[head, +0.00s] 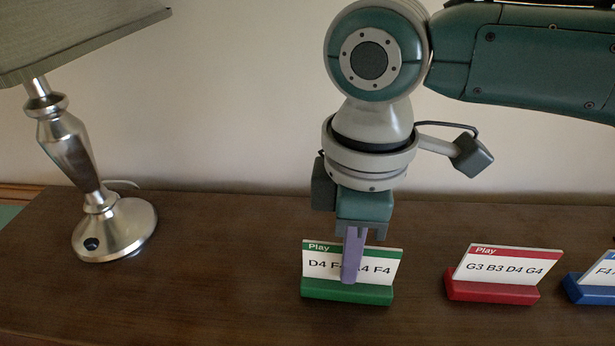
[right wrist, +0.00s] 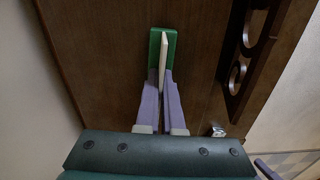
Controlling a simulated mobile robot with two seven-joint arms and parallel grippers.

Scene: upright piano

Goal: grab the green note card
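The green note card (head: 385,266) stands upright, leaning back slightly, in a green base (head: 345,291) on the brown wooden top. It has a green "Play" header and dark letters, partly hidden by a finger. My right gripper (head: 353,258) points down over it, one purple finger in front of its face. In the right wrist view the card (right wrist: 163,52) shows edge-on between the two fingers (right wrist: 161,90), which sit close against both sides. The gripper looks shut on it. The base (right wrist: 155,45) rests on the wood.
A red note card (head: 508,266) stands to the right, with a blue one (head: 598,280) cut off at the picture edge. A silver lamp (head: 110,225) stands at the left. The right wrist view shows carved dark wood (right wrist: 243,65). The wood between lamp and green card is clear.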

